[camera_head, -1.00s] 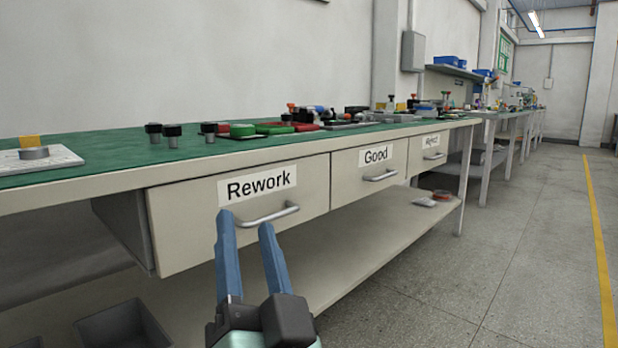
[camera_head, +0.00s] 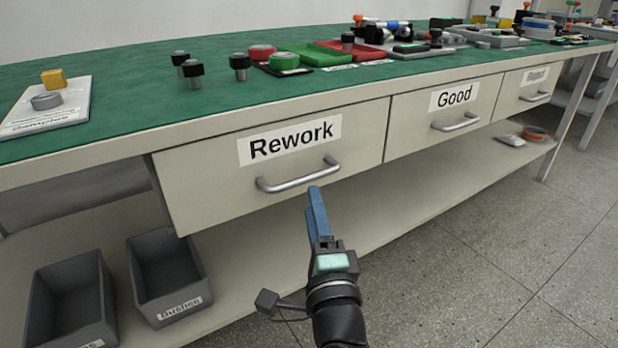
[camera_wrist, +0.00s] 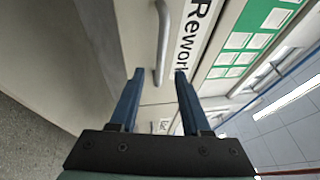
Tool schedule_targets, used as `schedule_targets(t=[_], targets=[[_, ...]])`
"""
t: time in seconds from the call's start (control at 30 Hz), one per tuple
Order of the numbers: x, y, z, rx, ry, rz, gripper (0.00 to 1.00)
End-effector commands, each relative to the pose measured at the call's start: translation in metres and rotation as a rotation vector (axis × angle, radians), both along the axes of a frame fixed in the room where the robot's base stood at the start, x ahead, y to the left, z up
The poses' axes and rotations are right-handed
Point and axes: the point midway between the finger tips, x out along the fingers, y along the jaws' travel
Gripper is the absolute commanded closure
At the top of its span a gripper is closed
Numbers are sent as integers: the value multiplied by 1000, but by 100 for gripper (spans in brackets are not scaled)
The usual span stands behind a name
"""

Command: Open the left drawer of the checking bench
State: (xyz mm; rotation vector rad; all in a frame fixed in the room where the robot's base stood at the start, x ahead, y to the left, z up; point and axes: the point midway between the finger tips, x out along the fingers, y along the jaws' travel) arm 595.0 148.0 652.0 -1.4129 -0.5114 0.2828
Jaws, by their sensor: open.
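The left drawer (camera_head: 215,205) of the bench is a cream front labelled "Rework", and it looks shut. Its grey bar handle (camera_head: 298,177) sits below the label. The handle also shows in the wrist view (camera_wrist: 162,45), running lengthwise ahead of the fingers and between their lines. My gripper (camera_head: 316,190) points at the drawer front, with its tips just below the right part of the handle in the head view. In the wrist view my gripper (camera_wrist: 158,73) is open, with blue fingers apart and nothing held. The handle's near end reaches about the fingertips; contact cannot be told.
The middle "Good" drawer (camera_head: 440,115) and a further drawer (camera_head: 525,90) look shut. The green bench top (camera_head: 130,85) carries black-capped parts, trays and a sample plate. Two grey bins (camera_head: 168,275) stand on the lower shelf at left. Floor (camera_head: 470,270) at right is clear.

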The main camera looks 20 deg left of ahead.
Motion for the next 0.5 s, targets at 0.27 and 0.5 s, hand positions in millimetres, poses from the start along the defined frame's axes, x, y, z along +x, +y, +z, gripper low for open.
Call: schedule_targets(t=[0.27,0.5], targets=[[41,23,8,-2,-3,1,53],[61,34,12,-2,-2,-1,53]])
